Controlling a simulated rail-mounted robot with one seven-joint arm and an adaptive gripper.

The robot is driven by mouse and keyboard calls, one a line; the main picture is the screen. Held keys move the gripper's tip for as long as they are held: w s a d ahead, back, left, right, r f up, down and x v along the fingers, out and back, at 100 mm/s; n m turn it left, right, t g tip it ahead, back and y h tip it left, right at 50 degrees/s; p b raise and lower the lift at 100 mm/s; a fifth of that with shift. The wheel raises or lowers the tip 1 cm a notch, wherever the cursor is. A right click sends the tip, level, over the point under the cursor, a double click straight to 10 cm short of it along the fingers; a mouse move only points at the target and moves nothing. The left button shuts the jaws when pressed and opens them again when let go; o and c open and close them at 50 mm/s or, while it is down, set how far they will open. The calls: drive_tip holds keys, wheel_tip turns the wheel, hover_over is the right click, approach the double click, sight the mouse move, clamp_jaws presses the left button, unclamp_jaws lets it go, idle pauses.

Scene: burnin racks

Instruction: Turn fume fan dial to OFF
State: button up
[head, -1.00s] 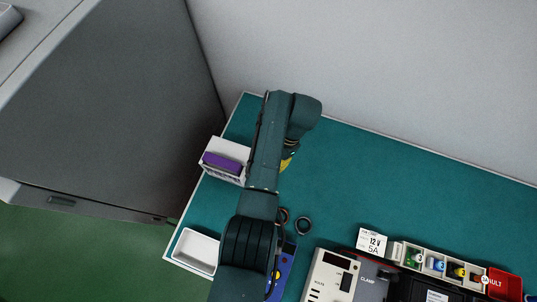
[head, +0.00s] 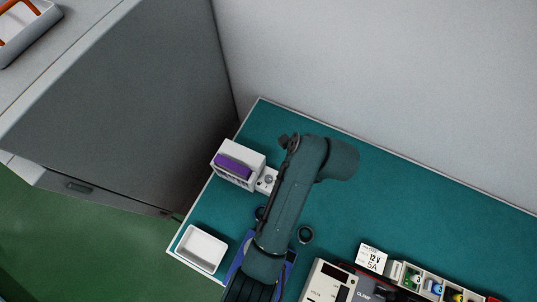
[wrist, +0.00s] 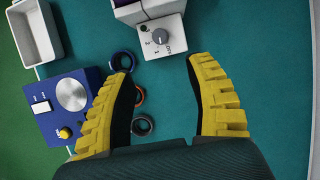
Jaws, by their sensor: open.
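The fume fan dial (wrist: 160,36) is a grey knob on a small white panel with printed marks around it. It is at the top middle of the wrist view. Its pointer is too small to read surely. In the head view the dial (head: 268,180) shows beside a white box with a purple top (head: 235,165). My gripper (wrist: 161,66) is open and empty, its two yellow fingers spread wide. The dial appears just beyond the fingertips, between them in the picture, and apart from them. In the head view my arm hides the fingers.
A blue box with a large silver knob (wrist: 72,94) lies left of my fingers. Several cable rings (wrist: 142,125) lie near the left finger. A white tray (head: 201,249) stands at the bench's left edge. Instruments (head: 330,283) stand at the front right. The back right bench is clear.

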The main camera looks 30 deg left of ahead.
sight(268, 178)
drive_tip(key=b+x, duration=0.1)
drive_tip(key=x, duration=1.3)
drive_tip(key=shift+s+a+f, duration=0.1)
drive_tip(key=shift+a+f, duration=0.1)
drive_tip(key=shift+f, duration=0.15)
drive_tip(key=shift+c, duration=0.3)
clamp_jaws()
